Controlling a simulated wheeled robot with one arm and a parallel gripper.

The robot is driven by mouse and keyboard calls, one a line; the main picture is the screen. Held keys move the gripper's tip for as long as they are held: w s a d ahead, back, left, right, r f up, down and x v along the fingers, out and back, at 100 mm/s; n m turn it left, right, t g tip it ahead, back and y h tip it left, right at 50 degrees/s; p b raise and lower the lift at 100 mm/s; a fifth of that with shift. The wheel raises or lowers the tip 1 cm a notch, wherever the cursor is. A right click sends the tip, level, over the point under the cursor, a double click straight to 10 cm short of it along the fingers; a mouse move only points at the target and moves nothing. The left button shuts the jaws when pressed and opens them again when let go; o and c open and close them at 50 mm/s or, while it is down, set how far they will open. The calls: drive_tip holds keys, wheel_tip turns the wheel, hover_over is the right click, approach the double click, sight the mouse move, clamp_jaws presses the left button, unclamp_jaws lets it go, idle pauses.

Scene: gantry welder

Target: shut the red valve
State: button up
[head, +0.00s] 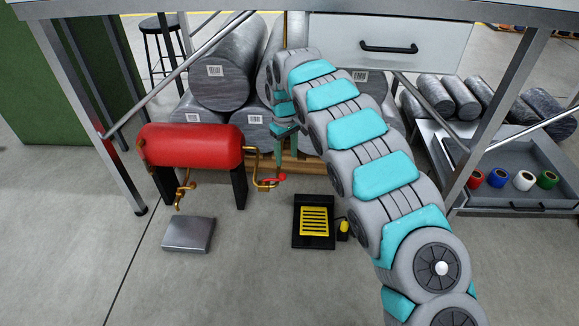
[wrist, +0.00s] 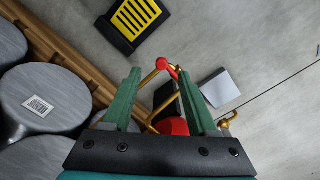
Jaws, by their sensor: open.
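A red cylindrical tank (head: 190,146) lies on dark supports under the table, with brass pipes at both ends. The red valve (head: 279,177) is a small red handle on the brass pipe at the tank's right end. In the wrist view the red valve (wrist: 168,69) shows between and just beyond the tips of my green fingers. My gripper (head: 290,132) is above the valve in the head view, and it also shows in the wrist view (wrist: 159,72). It is open, with nothing held. Whether a finger touches the valve, I cannot tell.
Grey cylinders (head: 222,75) are stacked behind the gripper on wooden beams (wrist: 55,65). A black and yellow pedal (head: 314,222) and a grey block (head: 188,234) lie on the floor. Table legs (head: 90,120) stand at both sides. Floor between pedal and block is clear.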

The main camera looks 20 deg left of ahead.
sight(282, 175)
drive_tip(key=shift+w+a+f, duration=0.3)
drive_tip(key=shift+a+f, duration=0.25)
drive_tip(key=shift+a, duration=0.25)
drive_tip(key=shift+f, duration=0.2)
wheel_tip(282, 175, down, 7)
drive_tip(key=shift+f, duration=0.2)
clamp_jaws()
idle(0.8)
